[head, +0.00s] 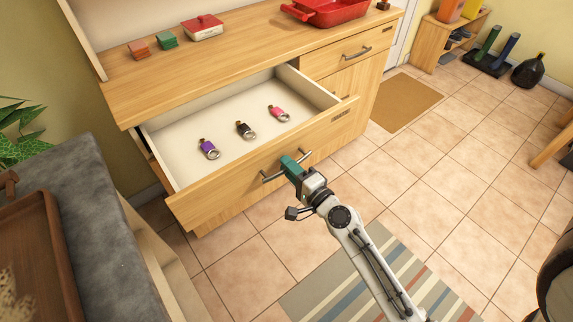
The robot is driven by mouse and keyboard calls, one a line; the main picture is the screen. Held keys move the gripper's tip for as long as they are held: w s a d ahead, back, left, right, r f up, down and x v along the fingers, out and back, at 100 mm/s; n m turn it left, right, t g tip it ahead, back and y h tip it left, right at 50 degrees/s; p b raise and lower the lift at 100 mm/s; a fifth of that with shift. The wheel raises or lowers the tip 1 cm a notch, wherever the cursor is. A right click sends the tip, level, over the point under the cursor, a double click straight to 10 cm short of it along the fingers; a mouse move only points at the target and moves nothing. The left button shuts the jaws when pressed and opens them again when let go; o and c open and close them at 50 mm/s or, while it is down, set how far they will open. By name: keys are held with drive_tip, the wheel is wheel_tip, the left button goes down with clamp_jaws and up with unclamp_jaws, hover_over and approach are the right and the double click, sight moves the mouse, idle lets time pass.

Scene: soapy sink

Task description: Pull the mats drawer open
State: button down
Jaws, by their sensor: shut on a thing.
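A wide wooden drawer (225,181) stands pulled out from the wooden cabinet, with its pale inside showing. A small label sits at the right end of its front, too small to read. My gripper (289,164), with teal fingers, is shut on the drawer's bar handle (267,178) at the middle of the front. Inside the drawer lie a purple key fob (208,148), a black key fob (245,130) and a pink key fob (278,113), each with a metal ring. The fingers hide part of the handle.
A red tray (325,10), a red-lidded box (203,27) and small blocks (167,40) stand on the cabinet top. A second drawer (345,55) to the right is shut. A grey padded bench (85,190) is at left. A striped rug (365,275) lies on the tiled floor.

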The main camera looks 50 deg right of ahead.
drive_tip(key=shift+f, duration=0.1)
drive_tip(key=c, duration=1.1)
unclamp_jaws()
drive_tip(key=shift+b+v, duration=2.05)
drive_tip(key=shift+v, duration=3.35)
